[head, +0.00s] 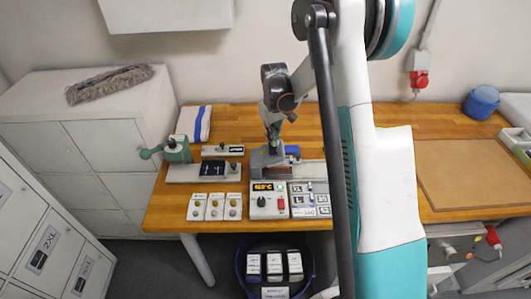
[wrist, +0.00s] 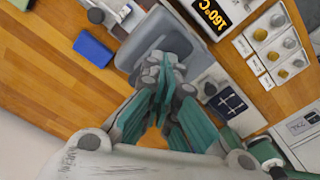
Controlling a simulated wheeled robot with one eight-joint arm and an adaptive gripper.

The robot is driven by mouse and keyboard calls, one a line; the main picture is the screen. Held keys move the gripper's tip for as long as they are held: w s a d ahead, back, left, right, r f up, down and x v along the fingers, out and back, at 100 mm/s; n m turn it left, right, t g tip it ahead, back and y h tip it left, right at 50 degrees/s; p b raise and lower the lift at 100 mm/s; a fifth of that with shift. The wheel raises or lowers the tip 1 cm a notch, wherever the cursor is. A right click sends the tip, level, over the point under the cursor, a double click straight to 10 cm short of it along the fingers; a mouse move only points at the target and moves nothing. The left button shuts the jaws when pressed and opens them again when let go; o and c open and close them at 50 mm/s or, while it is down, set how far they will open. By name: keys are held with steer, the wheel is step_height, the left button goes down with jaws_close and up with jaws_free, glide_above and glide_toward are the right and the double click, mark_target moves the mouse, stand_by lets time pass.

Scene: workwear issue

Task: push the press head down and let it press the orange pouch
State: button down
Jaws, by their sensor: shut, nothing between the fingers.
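The grey press (head: 262,160) stands on the wooden bench, behind the controller with the lit display. In the wrist view its grey head (wrist: 148,38) lies right beneath my fingertips. My gripper (head: 273,137) points down over the press; its teal fingers (wrist: 165,78) are shut and empty. The fingertips are at or just above the head; I cannot tell whether they touch. The orange pouch cannot be made out in either view; the press and my gripper cover the area under the head.
The controller (head: 269,204) and several knob plates (head: 214,207) line the front edge. A second fixture with a green handle (head: 177,150) stands to the left. A folded cloth (head: 196,123) lies behind it. A brown board (head: 470,175) lies at the right.

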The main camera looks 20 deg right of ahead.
steer(key=shift+d+f, duration=0.1)
steer(key=shift+f, duration=0.1)
steer(key=shift+s+d+f+b, duration=0.2)
steer(key=shift+d+f+b, duration=0.15)
steer(key=shift+b, duration=0.1)
steer(key=shift+s+d+f+b, duration=0.15)
steer(key=shift+d+f+b, duration=0.15)
steer(key=shift+f+b, duration=0.25)
steer(key=shift+s+d+f+b, duration=0.1)
steer(key=shift+d+f+b, duration=0.2)
steer(key=shift+f+b, duration=0.2)
stand_by(0.5)
step_height(320, 180, up, 13)
steer(key=p, duration=0.6)
stand_by(1.4)
stand_by(0.3)
